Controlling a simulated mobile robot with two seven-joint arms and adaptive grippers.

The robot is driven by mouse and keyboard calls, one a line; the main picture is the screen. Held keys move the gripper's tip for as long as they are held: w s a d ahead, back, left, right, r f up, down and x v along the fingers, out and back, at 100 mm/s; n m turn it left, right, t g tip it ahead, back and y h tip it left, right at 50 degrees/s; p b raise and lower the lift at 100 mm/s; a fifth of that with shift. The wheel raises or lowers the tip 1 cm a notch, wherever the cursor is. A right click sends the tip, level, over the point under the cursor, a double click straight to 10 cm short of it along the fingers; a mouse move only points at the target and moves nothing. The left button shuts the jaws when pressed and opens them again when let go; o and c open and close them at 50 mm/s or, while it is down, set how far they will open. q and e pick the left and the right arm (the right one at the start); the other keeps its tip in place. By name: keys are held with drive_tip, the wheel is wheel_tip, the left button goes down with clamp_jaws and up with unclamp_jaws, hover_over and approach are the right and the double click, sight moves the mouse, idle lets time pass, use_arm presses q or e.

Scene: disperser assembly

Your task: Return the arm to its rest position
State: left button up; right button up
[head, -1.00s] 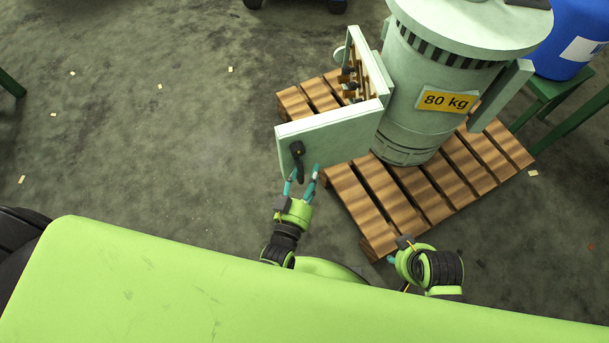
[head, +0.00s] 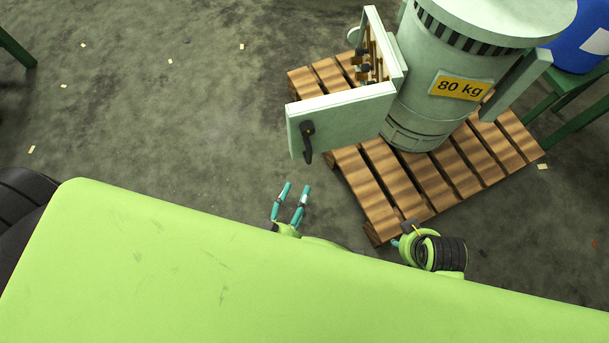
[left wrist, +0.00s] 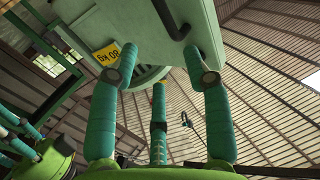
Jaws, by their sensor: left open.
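My left gripper (head: 290,205) is open and empty in the head view, with its teal fingers apart over the floor. It is below the open pale green door (head: 345,122) of the disperser, clear of the door's black handle (head: 307,143). In the left wrist view the spread fingers (left wrist: 160,95) hold nothing, and the door's underside (left wrist: 165,25) shows beyond them. My right gripper (head: 396,243) is by the near corner of the pallet; only a small teal part shows, so its jaws are hidden.
The pale green disperser (head: 420,85), with a yellow 80 kg label (head: 461,87), stands on a wooden pallet (head: 375,205). A blue drum (head: 580,45) rests on a green stand (head: 565,90) at the right.

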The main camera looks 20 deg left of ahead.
use_arm(q)
drive_tip(key=shift+s, duration=0.4)
idle(0.3)
